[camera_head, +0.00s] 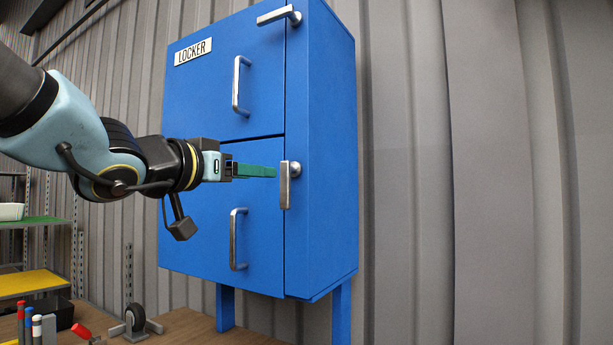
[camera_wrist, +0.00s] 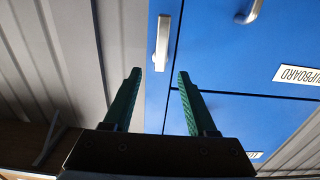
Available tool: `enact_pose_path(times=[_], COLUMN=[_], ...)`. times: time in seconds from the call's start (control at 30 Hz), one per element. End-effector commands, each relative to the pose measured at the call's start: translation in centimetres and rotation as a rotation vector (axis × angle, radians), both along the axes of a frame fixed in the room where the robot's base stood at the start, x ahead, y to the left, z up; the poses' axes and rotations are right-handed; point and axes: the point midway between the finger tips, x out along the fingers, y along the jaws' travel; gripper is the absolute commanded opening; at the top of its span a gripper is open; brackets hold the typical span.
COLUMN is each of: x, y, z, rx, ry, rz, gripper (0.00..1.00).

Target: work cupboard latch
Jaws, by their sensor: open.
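A blue cupboard (camera_head: 325,150) has two doors, one above the other. The upper door (camera_head: 210,100) has a "LOCKER" label (camera_head: 193,51). The lower door (camera_head: 262,245) carries a label partly reading "CUPBOARD" in the wrist view (camera_wrist: 298,75). The lower latch (camera_head: 290,185) is a metal bar hanging upright at the right edge; it also shows in the wrist view (camera_wrist: 162,42). My gripper (camera_head: 275,171) has green fingers, open and empty, at the lower latch's height. In the wrist view the latch lies beyond the fingertips (camera_wrist: 158,72), in line with the gap; contact cannot be told.
The upper latch (camera_head: 279,15) lies nearly sideways. Metal handles stand out on the upper (camera_head: 237,85) and lower door (camera_head: 234,240). A wooden bench (camera_head: 185,325) with small tools is below. Shelves (camera_head: 30,282) stand at left. The right side is bare wall.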

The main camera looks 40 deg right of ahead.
Motion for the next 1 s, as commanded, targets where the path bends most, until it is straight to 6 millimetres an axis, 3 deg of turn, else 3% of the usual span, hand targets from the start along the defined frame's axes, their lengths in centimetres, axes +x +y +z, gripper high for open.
enact_pose_path(times=[0.6, 1.0], x=[2.5, 2.8], y=[-9.2, -10.2], z=[-0.1, -0.2], rx=[0.004, 0.003], ry=[0.003, 0.002], rz=[0.002, 0.003], gripper=[0.57, 0.57])
